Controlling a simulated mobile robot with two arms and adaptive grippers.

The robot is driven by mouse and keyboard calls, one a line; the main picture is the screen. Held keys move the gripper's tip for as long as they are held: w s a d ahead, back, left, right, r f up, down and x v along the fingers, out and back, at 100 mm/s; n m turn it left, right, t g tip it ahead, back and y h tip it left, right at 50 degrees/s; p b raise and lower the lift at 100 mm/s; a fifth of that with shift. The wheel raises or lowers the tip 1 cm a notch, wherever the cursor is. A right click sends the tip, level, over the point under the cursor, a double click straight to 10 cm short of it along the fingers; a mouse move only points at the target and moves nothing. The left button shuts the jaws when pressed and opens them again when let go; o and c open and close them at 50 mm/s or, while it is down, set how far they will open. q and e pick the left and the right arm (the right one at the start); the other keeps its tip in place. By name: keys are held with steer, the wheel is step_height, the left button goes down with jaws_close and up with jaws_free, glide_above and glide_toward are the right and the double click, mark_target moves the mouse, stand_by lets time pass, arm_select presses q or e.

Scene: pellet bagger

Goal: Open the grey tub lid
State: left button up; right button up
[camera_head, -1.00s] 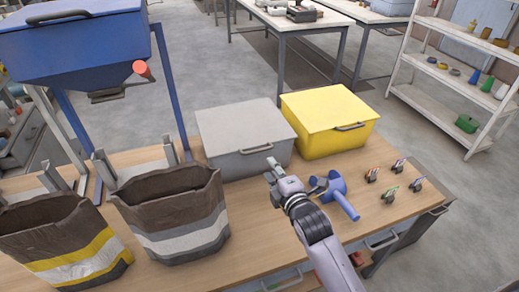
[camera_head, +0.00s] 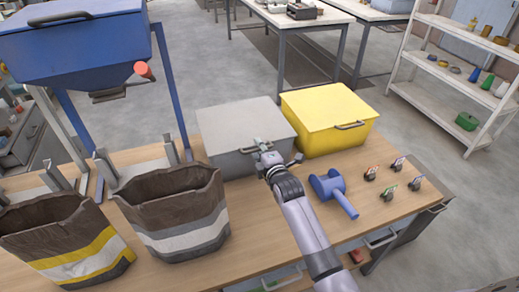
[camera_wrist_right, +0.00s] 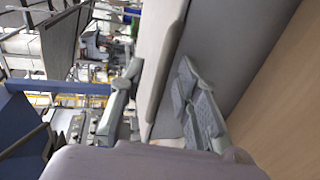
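The grey tub (camera_head: 222,158) stands on the wooden bench with its flat grey lid (camera_head: 240,118) down. Its front handle is partly hidden behind my right gripper. My right gripper (camera_head: 277,151) is at the front right of the tub, close to the lid's front edge. In the right wrist view my right gripper (camera_wrist_right: 160,72) has its two fingers apart, with the grey edge of the tub between them. I cannot tell whether a finger touches the lid or handle. My left gripper is not in view.
A yellow tub (camera_head: 330,120) stands close on the right. A blue scoop (camera_head: 332,192) and several small clips lie on the bench (camera_head: 262,235) right of my arm.

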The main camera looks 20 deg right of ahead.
steer(key=shift+c, duration=0.2)
jaws_close()
stand_by(0.6)
